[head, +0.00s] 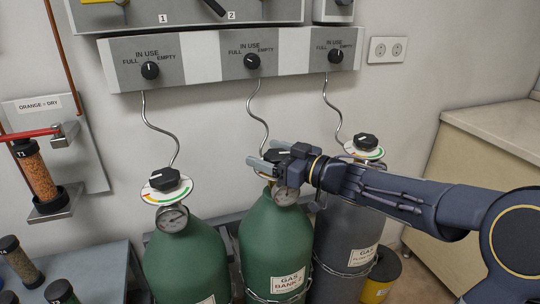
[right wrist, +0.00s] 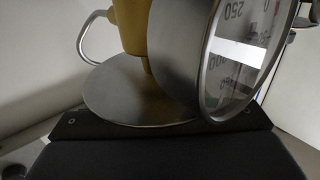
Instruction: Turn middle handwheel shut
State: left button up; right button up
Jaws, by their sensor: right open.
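The middle handwheel (head: 279,154) is a dark knob on top of the middle green cylinder (head: 268,235), largely hidden by my right gripper (head: 263,163). My right gripper is open, with its grey fingers at the wheel's left and front side. I cannot tell whether they touch it. The middle gauge (head: 286,196) hangs just below the gripper. In the right wrist view a gauge (right wrist: 243,55) and a brass valve body (right wrist: 132,28) are close up; the handwheel cannot be made out there. My left gripper is not in view.
A left handwheel (head: 164,180) on a green cylinder and a right handwheel (head: 366,141) on a grey cylinder flank the middle one. A thin bent pipe (head: 258,115) rises behind the gripper to the IN USE panel (head: 200,60). My right arm crosses above the grey cylinder (head: 343,240).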

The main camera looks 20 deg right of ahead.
jog(key=shift+c, duration=0.4)
jog(key=c, duration=0.9)
jog(key=shift+h, duration=0.3)
